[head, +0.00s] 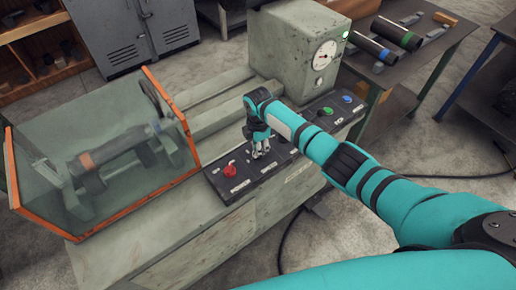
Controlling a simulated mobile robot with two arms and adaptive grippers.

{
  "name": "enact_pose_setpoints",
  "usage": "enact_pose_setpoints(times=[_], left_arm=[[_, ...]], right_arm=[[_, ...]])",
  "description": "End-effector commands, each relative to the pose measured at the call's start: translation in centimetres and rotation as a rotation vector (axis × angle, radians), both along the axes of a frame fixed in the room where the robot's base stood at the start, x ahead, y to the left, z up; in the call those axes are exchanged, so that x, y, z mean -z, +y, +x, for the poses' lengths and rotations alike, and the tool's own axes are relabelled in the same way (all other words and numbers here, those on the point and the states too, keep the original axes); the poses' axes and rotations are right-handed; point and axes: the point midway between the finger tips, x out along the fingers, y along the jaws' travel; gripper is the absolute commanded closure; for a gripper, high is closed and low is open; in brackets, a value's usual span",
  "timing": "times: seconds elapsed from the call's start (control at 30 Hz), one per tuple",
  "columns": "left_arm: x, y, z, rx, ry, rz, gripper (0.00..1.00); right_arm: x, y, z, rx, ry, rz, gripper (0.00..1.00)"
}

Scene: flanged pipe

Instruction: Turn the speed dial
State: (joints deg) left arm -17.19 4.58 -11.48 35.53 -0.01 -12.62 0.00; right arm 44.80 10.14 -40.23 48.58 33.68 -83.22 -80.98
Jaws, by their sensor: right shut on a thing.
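The machine's black control panel (241,170) runs along the front of the green-grey bench machine. My right gripper (262,152) points down onto the middle of this panel. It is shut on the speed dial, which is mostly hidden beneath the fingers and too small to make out. A red button (229,171) is to the left of the gripper. A green button (326,111) and a blue button (347,99) are to its right. My left gripper is not in view.
A clear guard box with an orange frame (190,146) covers a flanged pipe (115,150) on the left. A headstock with a round gauge (325,55) stands behind the panel. A dark table (405,68) with pipes is at upper right. Cables lie on the floor.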

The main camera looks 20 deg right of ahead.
Motion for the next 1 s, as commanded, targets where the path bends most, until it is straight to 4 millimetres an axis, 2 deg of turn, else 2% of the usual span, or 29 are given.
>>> enact_pose_setpoints(times=[0.3,0.87,0.9,1.0], left_arm=[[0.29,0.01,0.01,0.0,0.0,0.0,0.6],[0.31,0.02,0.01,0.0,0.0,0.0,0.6],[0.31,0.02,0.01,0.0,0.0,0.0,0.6],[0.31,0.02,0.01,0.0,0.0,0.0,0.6]], right_arm=[[-0.23,-0.02,0.23,-0.125,-0.006,0.001,1.0],[-0.3,0.0,0.28,-0.152,-0.008,0.001,1.0],[-0.31,0.0,0.28,-0.151,-0.008,0.0,0.82],[-0.26,0.0,0.23,-0.151,-0.006,0.001,0.69]])
